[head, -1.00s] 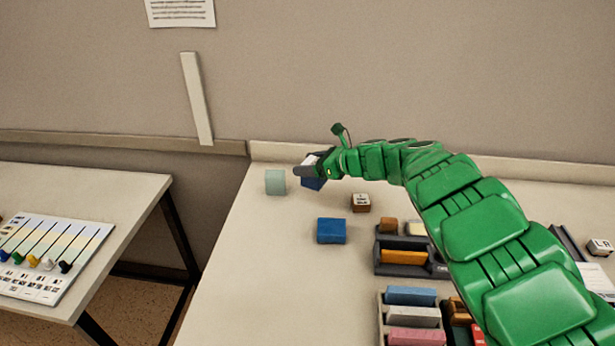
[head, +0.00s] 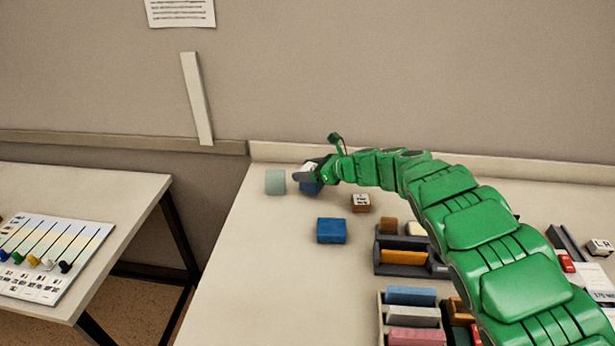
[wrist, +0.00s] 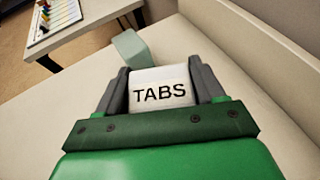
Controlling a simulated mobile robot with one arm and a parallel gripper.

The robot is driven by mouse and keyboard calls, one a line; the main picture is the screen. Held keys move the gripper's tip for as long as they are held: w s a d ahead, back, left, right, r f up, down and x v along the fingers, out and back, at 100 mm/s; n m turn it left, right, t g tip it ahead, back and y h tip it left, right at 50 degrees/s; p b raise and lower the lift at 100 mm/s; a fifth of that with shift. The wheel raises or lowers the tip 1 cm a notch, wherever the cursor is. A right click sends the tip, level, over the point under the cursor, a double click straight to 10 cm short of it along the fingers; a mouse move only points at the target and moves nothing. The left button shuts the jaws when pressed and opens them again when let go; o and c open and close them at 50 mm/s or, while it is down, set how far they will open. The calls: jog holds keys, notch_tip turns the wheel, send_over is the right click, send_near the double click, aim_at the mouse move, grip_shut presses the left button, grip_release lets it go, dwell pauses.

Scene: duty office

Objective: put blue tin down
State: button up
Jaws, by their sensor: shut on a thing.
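The blue tin (head: 311,188) is in my gripper (head: 307,175) near the back left of the table. In the wrist view its white lid, marked TABS (wrist: 160,90), sits between the two grey fingers of my gripper (wrist: 160,73). The fingers are shut on its sides. In the head view a blue side shows below the fingers. I cannot tell whether its underside touches the table (head: 235,285). A second blue block (head: 331,231) lies on the table in front of it.
A pale green block (head: 275,182) stands close to the left of the held tin. A brown block with a white label (head: 360,203) is to the right. Trays with coloured blocks (head: 403,262) stand at front right. The table's left front is clear.

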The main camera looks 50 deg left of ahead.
jog(key=shift+f, duration=1.15)
jog(key=o, duration=1.1)
jog(key=shift+f, duration=0.1)
jog(key=shift+o, duration=0.2)
jog(key=shift+d+r, duration=0.15)
jog(key=shift+r, duration=0.05)
jog(key=v, duration=1.1)
jog(key=shift+w+d, duration=0.2)
jog(key=shift+d, duration=0.1)
jog(key=shift+r, duration=0.1)
